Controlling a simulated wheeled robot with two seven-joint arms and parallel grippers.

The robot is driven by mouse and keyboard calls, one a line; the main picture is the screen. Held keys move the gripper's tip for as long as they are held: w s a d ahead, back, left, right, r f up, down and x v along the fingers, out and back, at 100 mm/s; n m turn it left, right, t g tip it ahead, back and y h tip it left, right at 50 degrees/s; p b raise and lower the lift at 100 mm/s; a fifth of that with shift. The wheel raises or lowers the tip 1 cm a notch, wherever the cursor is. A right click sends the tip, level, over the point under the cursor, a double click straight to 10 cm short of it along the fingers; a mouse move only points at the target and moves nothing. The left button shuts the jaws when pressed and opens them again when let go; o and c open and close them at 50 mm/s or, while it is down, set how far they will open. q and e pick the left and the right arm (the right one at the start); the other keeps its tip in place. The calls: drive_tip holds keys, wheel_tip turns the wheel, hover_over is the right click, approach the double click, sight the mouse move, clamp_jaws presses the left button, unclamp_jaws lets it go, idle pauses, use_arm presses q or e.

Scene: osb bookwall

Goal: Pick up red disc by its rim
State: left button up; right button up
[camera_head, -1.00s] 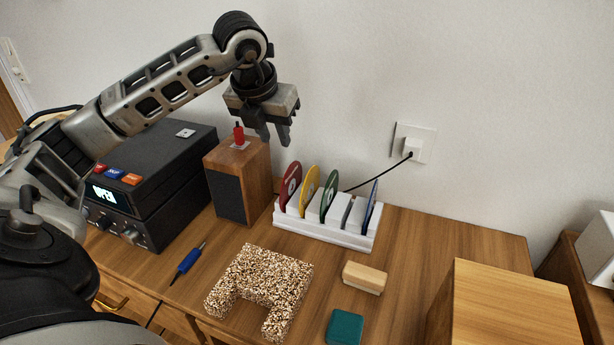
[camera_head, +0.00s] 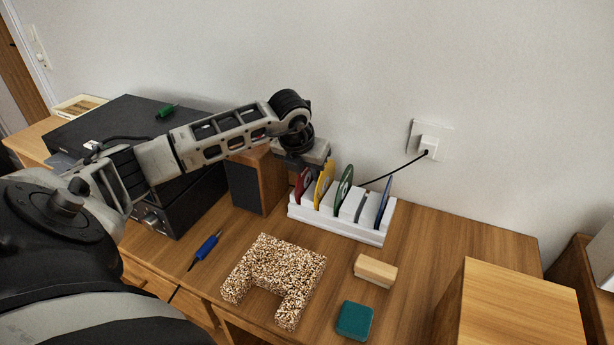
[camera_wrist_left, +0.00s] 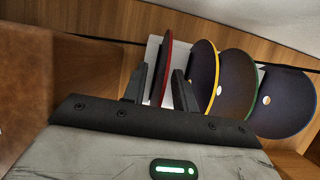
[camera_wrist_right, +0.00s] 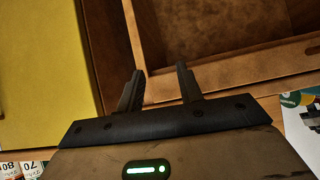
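The red disc (camera_head: 303,185) stands upright in the leftmost slot of the white rack (camera_head: 340,225). Yellow, green and blue discs stand to its right. My left gripper (camera_wrist_left: 160,85) is open, with one finger on each side of the red disc's rim (camera_wrist_left: 166,62) in the left wrist view. I see gaps beside the disc, so the fingers do not appear closed on it. In the head view the discs and wrist partly hide the fingers. My right gripper (camera_wrist_right: 160,85) is open and empty in the right wrist view, near a wooden drawer or box (camera_wrist_right: 220,40).
The wooden speaker (camera_head: 258,180) stands close to the left of the rack. A black device (camera_head: 190,200) is farther left. A speckled block (camera_head: 275,275), blue screwdriver (camera_head: 205,249), wooden block (camera_head: 375,271) and teal block (camera_head: 355,320) lie in front. A cable hangs behind the rack.

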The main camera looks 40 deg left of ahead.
use_arm(q)
drive_tip(key=shift+w+f, duration=0.15)
drive_tip(key=shift+f, duration=0.35)
clamp_jaws()
wheel_tip(320, 180, up, 9)
drive_tip(key=shift+f+b, duration=0.1)
drive_tip(key=shift+b, duration=0.4)
drive_tip(key=shift+r, duration=0.65)
